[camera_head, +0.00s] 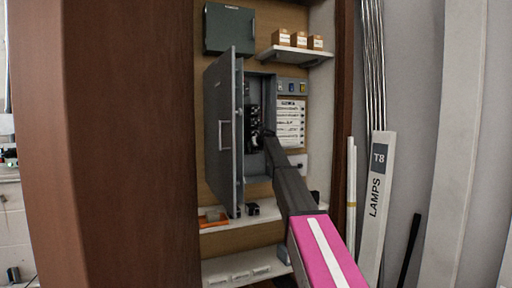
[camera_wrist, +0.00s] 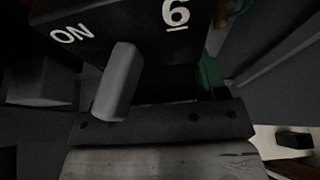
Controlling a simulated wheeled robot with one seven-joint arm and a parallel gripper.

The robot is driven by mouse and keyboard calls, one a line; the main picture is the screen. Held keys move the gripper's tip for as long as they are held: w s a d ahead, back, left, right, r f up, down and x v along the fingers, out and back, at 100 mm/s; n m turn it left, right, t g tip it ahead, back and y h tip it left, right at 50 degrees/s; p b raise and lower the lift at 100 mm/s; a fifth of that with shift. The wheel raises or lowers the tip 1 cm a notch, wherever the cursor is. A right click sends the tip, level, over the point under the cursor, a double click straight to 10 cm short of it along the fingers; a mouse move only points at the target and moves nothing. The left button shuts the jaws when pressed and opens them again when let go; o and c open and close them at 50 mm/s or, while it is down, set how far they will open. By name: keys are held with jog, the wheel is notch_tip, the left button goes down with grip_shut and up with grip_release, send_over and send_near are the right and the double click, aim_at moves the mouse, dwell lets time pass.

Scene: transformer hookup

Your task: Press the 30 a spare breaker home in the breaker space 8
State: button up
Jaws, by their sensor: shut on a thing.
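The grey breaker panel (camera_head: 258,82) stands open in the head view, with dark breakers (camera_head: 253,114) in its interior. My gripper (camera_head: 267,138) reaches into the panel's lower part and is shut. In the wrist view a black breaker (camera_wrist: 140,28) fills the top, very close, with white "ON", an underlined "6" and a grey toggle (camera_wrist: 122,80). A dark finger bar (camera_wrist: 160,121) of my gripper lies against its lower side. The breaker's rating does not show. Breaker space 8 cannot be made out, and how deep the breaker sits is hidden.
The panel door (camera_head: 222,140) hangs open left of my arm. A printed chart (camera_head: 290,123) is right of the breakers. A lower shelf (camera_head: 285,217) holds a small black block (camera_head: 253,209). A brown post (camera_head: 125,140) blocks the left; a lamps box (camera_head: 378,205) leans right.

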jog(key=shift+w+a, duration=0.25)
jog(key=shift+w, duration=0.65)
jog(key=o, duration=1)
jog(key=shift+s, duration=0.1)
jog(key=s, duration=0.1)
jog(key=s+d, duration=0.1)
jog(key=s, duration=0.2)
jog(key=shift+s+d, duration=0.25)
jog(key=shift+s, duration=0.1)
